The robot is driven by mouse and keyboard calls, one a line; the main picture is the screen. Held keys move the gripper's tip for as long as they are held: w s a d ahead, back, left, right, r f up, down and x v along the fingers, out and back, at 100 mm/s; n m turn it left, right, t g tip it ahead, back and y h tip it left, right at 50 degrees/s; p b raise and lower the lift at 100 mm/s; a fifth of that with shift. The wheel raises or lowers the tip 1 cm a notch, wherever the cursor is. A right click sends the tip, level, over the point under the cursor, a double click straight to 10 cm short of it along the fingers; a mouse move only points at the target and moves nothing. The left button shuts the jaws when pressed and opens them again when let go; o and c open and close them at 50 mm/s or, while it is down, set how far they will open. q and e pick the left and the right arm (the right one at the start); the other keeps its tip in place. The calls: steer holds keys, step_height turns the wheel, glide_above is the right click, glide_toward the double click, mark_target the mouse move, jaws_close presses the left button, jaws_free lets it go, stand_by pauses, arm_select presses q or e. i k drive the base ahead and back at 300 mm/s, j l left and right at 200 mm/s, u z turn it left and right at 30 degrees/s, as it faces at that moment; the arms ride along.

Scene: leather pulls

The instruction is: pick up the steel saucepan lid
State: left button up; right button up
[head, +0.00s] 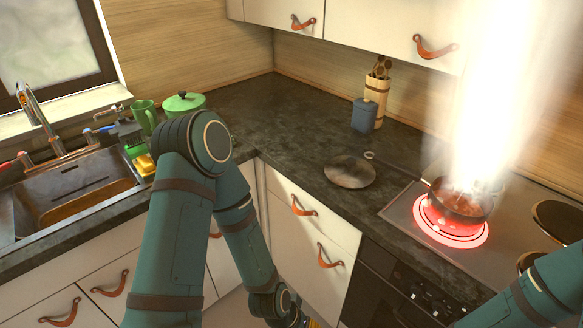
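The steel saucepan lid (349,173) is a round, dull metal disc lying on the dark counter, left of the stove. My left arm reaches in from the left and bends down in front of the cabinets. Only a small part of my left gripper (311,322) shows at the bottom edge, below and well apart from the lid; its fingers are cut off. My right arm shows at the bottom right, and its gripper is outside the picture.
A steaming saucepan (459,204) sits on a glowing red burner (430,229), its handle ending in a ring (369,155) behind the lid. A blue canister (363,116) and utensil holder (377,90) stand behind. The sink (70,192) is left.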

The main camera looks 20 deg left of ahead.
mark_target(345, 171)
steer(key=u, duration=0.25)
steer(key=i+j+u, duration=0.2)
steer(key=u, duration=0.15)
steer(key=i+j+u, duration=0.15)
steer(key=u, duration=0.2)
steer(key=i, duration=0.1)
